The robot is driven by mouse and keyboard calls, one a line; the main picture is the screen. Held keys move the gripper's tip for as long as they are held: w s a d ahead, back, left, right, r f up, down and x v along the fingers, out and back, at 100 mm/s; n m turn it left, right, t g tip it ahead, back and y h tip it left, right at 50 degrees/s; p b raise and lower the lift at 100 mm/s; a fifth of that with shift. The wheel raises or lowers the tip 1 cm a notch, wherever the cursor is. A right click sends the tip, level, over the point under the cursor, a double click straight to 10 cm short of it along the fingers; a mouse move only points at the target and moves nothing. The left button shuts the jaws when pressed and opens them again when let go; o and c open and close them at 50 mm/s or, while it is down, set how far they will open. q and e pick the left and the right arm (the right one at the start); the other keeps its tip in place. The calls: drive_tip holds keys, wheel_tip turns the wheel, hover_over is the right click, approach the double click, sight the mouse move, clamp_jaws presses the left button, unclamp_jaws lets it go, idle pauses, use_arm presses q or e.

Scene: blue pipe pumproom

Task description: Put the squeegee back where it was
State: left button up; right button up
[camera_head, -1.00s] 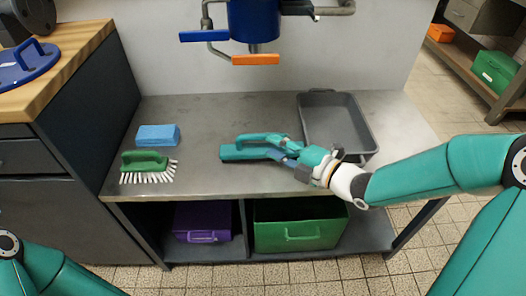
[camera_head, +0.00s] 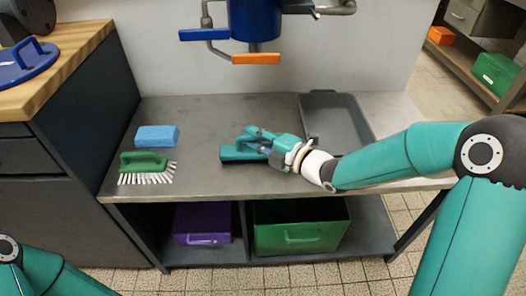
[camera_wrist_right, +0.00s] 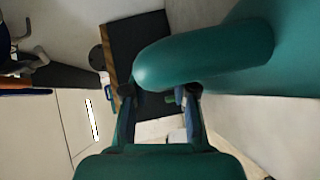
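A blue sponge (camera_head: 157,136) and a green brush (camera_head: 146,168) lie at the table's left. A grey tray (camera_head: 337,97) stands behind my right arm. A blue vessel with an orange handle (camera_head: 256,59) hangs above. Purple (camera_head: 202,222) and green (camera_head: 300,225) bins sit below.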

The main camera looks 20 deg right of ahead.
clamp_jaws()
